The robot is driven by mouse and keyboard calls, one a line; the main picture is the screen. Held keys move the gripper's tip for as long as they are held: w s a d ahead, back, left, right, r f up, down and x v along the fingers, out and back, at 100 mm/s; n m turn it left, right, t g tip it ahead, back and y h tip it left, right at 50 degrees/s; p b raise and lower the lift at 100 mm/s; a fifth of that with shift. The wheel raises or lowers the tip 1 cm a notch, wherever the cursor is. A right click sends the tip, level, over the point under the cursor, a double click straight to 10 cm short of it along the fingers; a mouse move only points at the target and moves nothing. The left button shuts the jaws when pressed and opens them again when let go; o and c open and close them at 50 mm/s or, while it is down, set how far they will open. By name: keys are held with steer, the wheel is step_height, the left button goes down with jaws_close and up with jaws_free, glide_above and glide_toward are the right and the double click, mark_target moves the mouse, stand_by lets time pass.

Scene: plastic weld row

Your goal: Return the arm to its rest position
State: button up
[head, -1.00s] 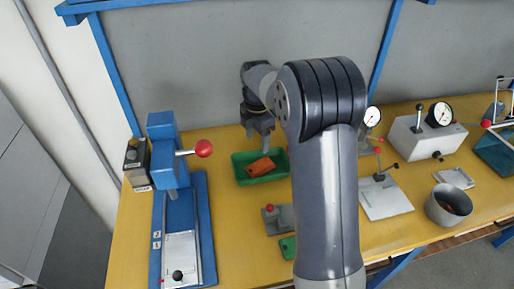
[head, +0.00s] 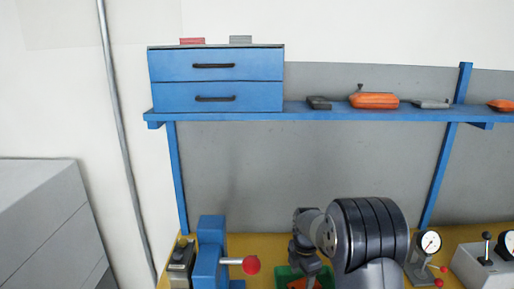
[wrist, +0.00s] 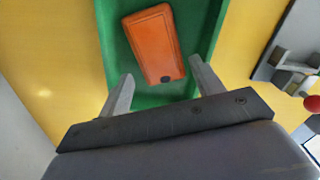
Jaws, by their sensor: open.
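My gripper (wrist: 162,92) is open in the wrist view, with its two fingers apart and nothing between the tips. An orange box-like part (wrist: 154,42) lies in a green tray (wrist: 113,50) just beyond the fingertips. In the head view my gripper (head: 305,262) is at the bottom, over the green tray (head: 284,272). The orange part (head: 299,284) shows only in part there, at the picture's lower edge. The gap between the fingers and the part is hard to judge.
A blue press with a red-knobbed lever (head: 251,265) stands left of the tray. A dial gauge (head: 428,243) and a grey fixture (head: 486,262) stand right. Above, a blue shelf (head: 300,115) carries a blue drawer cabinet (head: 215,80) and an orange case (head: 374,100).

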mark_target(301, 286)
step_height(301, 286, down, 4)
steer(key=shift+r, duration=2.35)
